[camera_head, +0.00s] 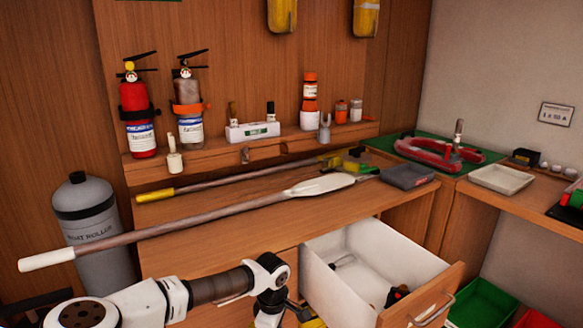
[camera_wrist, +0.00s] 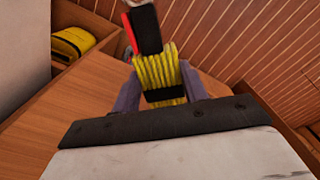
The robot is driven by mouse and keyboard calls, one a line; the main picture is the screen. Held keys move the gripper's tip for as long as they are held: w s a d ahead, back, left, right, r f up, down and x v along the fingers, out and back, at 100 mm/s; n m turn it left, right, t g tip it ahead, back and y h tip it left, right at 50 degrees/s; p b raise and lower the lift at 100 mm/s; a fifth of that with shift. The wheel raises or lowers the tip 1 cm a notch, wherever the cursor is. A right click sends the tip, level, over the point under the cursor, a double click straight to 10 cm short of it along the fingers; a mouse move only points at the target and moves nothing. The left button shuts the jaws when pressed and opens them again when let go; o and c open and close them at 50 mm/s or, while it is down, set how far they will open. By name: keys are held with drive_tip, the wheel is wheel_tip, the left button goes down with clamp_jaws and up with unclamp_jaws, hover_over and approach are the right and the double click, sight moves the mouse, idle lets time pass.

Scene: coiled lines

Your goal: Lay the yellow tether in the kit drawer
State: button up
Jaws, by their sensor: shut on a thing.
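The yellow tether (camera_wrist: 152,72) is a coil of yellow cord with a black band and a black and red end piece. In the wrist view my gripper (camera_wrist: 160,90) is shut on the coil, one grey finger on each side. In the head view my gripper (camera_head: 297,308) is low in the picture, just left of the open drawer's front-left corner. A bit of yellow shows beside it at the bottom edge; most of the tether is hidden there. The kit drawer (camera_head: 325,248) is white inside with a wooden front, pulled open. A dark small item and a black and orange item lie in it.
A long paddle (camera_head: 200,220) and a yellow-ended pole (camera_head: 215,181) lie across the counter above the drawer. A grey gas cylinder (camera_head: 88,220) stands at left. The drawer's middle floor has free room.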

drive_tip(key=s+d+f+m, duration=0.2)
drive_tip(key=s+f+m, duration=0.2)
drive_tip(key=f+m, duration=0.3)
drive_tip(key=s+d+f+m, duration=0.2)
drive_tip(key=s+f+m, duration=0.2)
drive_tip(key=f, duration=1.2)
drive_tip(key=m, duration=0.3)
drive_tip(key=shift+d+f+m, duration=0.2)
drive_tip(key=shift+d+m, duration=0.1)
drive_tip(key=shift+d, duration=0.1)
drive_tip(key=w+r, duration=0.4)
drive_tip(key=r, duration=0.2)
drive_tip(key=shift+w+a, duration=0.25)
drive_tip(key=shift+w, duration=0.15)
